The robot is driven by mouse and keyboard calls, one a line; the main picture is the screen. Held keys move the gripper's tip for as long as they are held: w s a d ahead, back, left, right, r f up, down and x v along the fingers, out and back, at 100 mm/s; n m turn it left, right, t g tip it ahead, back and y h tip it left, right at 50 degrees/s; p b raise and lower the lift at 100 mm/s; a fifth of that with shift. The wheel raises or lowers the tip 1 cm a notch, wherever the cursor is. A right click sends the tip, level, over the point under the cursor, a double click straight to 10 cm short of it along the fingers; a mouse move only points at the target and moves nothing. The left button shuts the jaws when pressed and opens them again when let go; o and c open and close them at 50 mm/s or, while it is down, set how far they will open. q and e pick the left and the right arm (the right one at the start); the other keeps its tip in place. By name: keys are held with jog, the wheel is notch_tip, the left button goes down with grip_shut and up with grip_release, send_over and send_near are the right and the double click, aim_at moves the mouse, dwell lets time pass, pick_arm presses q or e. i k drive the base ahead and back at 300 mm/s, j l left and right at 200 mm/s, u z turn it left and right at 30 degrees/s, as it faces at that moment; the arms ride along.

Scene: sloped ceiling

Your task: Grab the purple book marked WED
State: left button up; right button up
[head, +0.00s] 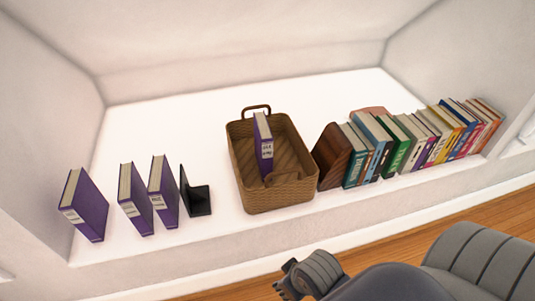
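Three purple books stand on the white ledge at the left: a far left one (84,206), a middle one (135,200) and a right one (163,192). A fourth purple book (263,142) stands upright in a wicker basket (277,197). Each has a pale spine label, too small for me to read, so I cannot tell which is marked WED. My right gripper (290,282) is low in the picture, in front of and below the ledge, apart from all the books. Its fingers are partly hidden and their opening is unclear. My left gripper is not in view.
A black bookend (197,198) stands just right of the three purple books. A brown wooden bookend (331,157) and a row of colored books (402,145) fill the ledge right of the basket. The ledge behind the purple books is clear.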

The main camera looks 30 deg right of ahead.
aim_at(81, 202)
jog(key=k+j+z, duration=0.1)
jog(key=j+z, duration=0.4)
jog(key=j, duration=2.15)
